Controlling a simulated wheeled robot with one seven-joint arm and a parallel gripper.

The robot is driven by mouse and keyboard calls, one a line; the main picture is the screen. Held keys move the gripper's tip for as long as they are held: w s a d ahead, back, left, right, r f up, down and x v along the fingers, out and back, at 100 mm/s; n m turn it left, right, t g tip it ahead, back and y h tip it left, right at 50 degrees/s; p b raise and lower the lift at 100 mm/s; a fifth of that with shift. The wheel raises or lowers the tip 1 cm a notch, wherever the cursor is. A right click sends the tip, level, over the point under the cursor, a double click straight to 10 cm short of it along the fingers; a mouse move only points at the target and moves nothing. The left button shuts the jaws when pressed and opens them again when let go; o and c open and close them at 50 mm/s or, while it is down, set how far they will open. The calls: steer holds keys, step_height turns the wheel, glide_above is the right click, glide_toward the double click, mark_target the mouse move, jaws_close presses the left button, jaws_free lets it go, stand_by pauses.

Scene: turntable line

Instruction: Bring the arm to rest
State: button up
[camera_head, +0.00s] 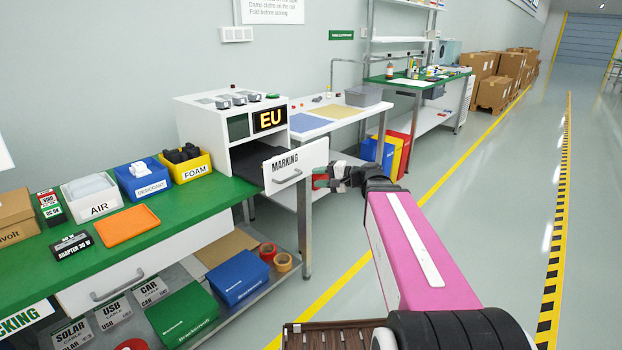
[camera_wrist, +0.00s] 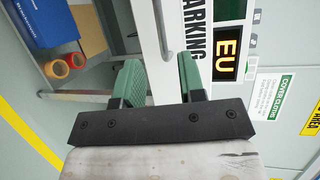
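My gripper (camera_head: 320,178) is at the end of my outstretched arm, beside the right edge of the white MARKING door (camera_head: 310,158). In the wrist view my gripper (camera_wrist: 160,72) has its two green fingers apart, with a gap between them. No object shows held. The door's white edge (camera_wrist: 160,25) shows beyond the gap; I cannot tell whether a finger touches it. The door's grey handle (camera_head: 288,178) is just left of my gripper.
A green bench (camera_head: 165,212) with an orange tray (camera_head: 127,225) and bins stands at the left. A lower shelf holds a blue box (camera_head: 238,277) and tape rolls (camera_head: 283,262). A white table (camera_head: 312,128) is behind the door. The floor (camera_head: 490,190) to the right is clear.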

steer(key=shift+s+d, duration=0.1)
steer(key=shift+d, duration=0.05)
steer(key=s+d+f+n+g+h, duration=0.1)
steer(key=s+d+f+g+h, duration=0.1)
steer(key=f, duration=0.6)
steer(key=s+d+f+n+g+h, duration=0.2)
steer(key=s+d+f+h, duration=0.3)
steer(key=f, duration=0.4)
steer(key=s+d+f+n+g+h, duration=0.2)
steer(key=s+d+f+h, duration=0.2)
steer(key=f+h, duration=0.3)
steer(key=shift+s+f+h, duration=0.3)
steer(key=shift+s+f, duration=0.4)
steer(key=shift+f, duration=0.25)
